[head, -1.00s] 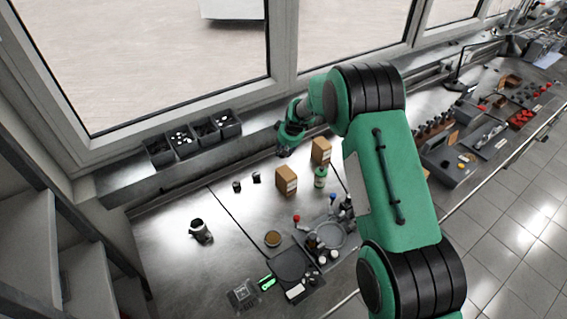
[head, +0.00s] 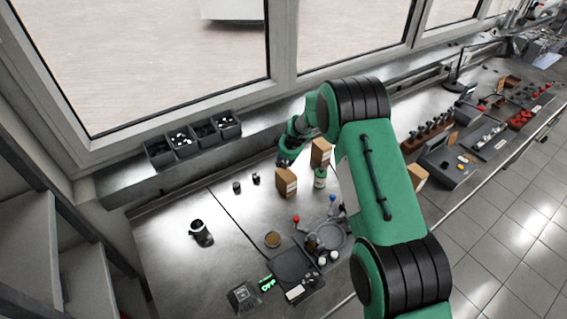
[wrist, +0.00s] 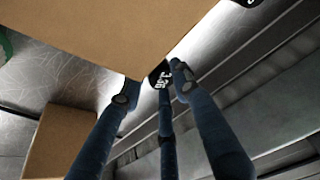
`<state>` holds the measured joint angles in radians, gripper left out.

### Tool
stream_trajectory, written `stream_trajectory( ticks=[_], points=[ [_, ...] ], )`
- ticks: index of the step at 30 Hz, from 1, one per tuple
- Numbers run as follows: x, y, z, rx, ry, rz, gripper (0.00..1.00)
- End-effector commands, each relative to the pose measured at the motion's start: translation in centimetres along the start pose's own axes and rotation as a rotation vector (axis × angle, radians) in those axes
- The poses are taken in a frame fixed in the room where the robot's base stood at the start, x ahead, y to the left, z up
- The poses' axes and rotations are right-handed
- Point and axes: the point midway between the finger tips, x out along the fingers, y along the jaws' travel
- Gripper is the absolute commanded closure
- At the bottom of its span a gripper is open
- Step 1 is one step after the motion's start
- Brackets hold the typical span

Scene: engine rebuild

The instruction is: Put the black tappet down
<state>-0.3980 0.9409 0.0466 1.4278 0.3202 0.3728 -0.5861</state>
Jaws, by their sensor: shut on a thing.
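My gripper (head: 286,161) is over the back of the bench, behind and beside the cardboard boxes. In the wrist view its fingers (wrist: 155,92) are closed around the black tappet (wrist: 159,73), which has white digits on its face. A large box (wrist: 95,30) covers part of that view and partly hides the tappet. In the head view the held tappet cannot be made out. I cannot tell whether it touches the bench. Two other small dark cylinders (head: 237,187) (head: 256,178) stand on the bench to the left of my gripper.
Cardboard boxes (head: 286,183) (head: 320,152) stand close to my gripper, with a green-and-white bottle (head: 320,178) near them. Dark bins (head: 192,139) line the window ledge. A black-and-silver part (head: 200,232) stands on the left bench. Bare bench lies around the small cylinders.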

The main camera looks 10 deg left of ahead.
Motion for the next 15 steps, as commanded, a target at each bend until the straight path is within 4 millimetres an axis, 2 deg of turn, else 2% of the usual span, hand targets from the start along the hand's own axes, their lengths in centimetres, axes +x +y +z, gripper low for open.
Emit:
stream_trajectory(
  ticks=[15],
  points=[
    [0.73,0.00,0.28,0.000,0.001,0.000,0.96]
  ],
)
